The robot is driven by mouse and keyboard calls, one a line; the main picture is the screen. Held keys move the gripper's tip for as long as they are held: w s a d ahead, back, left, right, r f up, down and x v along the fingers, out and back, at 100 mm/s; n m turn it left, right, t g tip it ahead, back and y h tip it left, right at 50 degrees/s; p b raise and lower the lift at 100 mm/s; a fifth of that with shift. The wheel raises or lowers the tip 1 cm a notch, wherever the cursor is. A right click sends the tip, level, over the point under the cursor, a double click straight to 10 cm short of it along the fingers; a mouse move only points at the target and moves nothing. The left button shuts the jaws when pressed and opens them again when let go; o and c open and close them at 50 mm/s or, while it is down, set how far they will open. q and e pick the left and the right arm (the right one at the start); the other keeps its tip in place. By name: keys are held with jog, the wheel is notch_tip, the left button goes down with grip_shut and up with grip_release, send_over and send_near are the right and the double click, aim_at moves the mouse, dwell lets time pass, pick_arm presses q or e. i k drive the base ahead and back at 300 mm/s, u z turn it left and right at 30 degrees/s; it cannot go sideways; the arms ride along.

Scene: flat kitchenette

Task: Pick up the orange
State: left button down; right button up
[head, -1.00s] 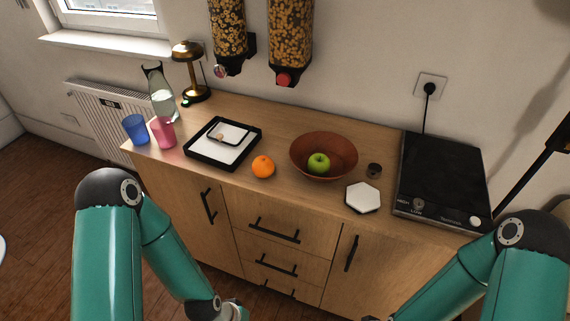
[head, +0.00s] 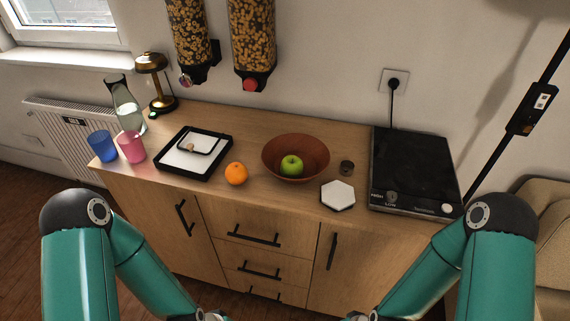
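The orange (head: 236,174) rests on the wooden counter (head: 120,170) near its front edge, between a black-rimmed tray (head: 226,152) and a brown bowl (head: 316,160). Both my arms are in the lower part of the head view, in front of the cabinet and apart from the orange. Only slight parts at the ends of the arms show at the bottom edge. The fingers of both grippers are out of the picture.
A green apple (head: 291,166) sits in the bowl. Blue (head: 102,146) and pink (head: 131,147) cups, a glass carafe (head: 126,107) and a lamp (head: 152,64) stand left. Cereal dispensers (head: 252,40) hang above.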

aim_at(236, 173)
jog(key=u, duration=1.1)
jog(key=i, duration=0.15)
jog(key=z, duration=2.9)
jog(key=k, duration=1.2)
jog(key=u, duration=0.85)
jog(key=i, duration=1)
jog(key=u, duration=0.05)
